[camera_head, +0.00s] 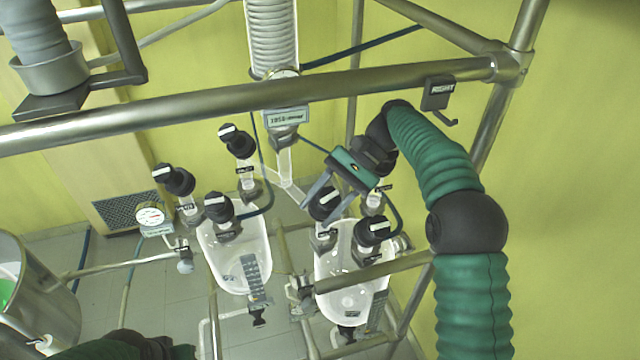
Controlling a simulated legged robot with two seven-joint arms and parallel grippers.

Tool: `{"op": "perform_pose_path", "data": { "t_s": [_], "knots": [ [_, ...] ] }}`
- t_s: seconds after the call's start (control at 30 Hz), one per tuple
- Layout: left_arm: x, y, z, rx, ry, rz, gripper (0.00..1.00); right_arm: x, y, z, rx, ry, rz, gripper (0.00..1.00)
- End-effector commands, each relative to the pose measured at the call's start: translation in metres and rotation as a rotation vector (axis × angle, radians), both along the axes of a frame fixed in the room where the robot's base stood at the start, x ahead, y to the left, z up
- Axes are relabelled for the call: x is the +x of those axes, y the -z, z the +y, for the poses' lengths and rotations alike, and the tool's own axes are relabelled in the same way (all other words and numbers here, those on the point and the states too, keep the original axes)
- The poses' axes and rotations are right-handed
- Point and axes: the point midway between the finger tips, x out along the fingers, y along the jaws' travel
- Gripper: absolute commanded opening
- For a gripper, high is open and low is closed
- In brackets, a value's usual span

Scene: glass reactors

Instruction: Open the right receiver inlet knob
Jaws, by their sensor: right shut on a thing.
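The right receiver (338,262) is a clear glass vessel below and left of my right arm. Black knobs with white marks stand on its top. My right gripper (327,202) comes down from the upper right, shut on the rear-left black knob (322,206) of this receiver; its fingers partly cover the knob. Another black knob (373,231) stands free just to the right. I cannot read which label marks the inlet. My left arm shows only as a dark green and black piece at the bottom left edge; its gripper is out of view.
A thick metal rail (200,108) crosses above the receivers. The left glass receiver (232,250) carries several similar black knobs. A glass column (272,40) hangs in the middle, a gauge (152,215) sits at left, and a steel vessel (40,290) stands at lower left.

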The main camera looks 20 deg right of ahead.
Motion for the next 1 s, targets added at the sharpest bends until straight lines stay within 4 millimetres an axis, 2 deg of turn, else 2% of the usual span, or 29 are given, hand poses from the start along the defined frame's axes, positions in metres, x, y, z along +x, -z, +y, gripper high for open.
{"op": "perform_pose_path", "data": {
  "t_s": [0.03, 0.2, 0.73, 0.77, 0.9, 1.0],
  "knots": [
    [0.000, -0.011, 0.000, 0.000, 0.000, 0.000, 0.36, -0.002, -0.001, 0.000, -0.013, -0.021, 0.010, 0.05],
    [0.000, -0.022, 0.000, 0.000, 0.000, 0.000, 0.36, -0.003, 0.003, -0.001, -0.041, -0.068, 0.009, 0.05],
    [0.000, -0.025, 0.000, 0.000, 0.000, 0.000, 0.36, -0.003, 0.007, -0.003, -0.057, -0.088, 0.008, 0.05],
    [0.000, -0.025, 0.000, 0.000, 0.000, 0.000, 0.36, -0.003, 0.007, -0.003, -0.057, -0.088, 0.009, 0.47],
    [0.000, -0.025, 0.000, 0.000, 0.000, 0.000, 0.36, -0.003, 0.006, -0.003, -0.056, -0.087, 0.006, 0.65],
    [0.000, -0.026, 0.000, 0.000, 0.000, 0.000, 0.36, -0.003, 0.005, -0.003, -0.055, -0.087, 0.003, 0.67]
  ]
}}
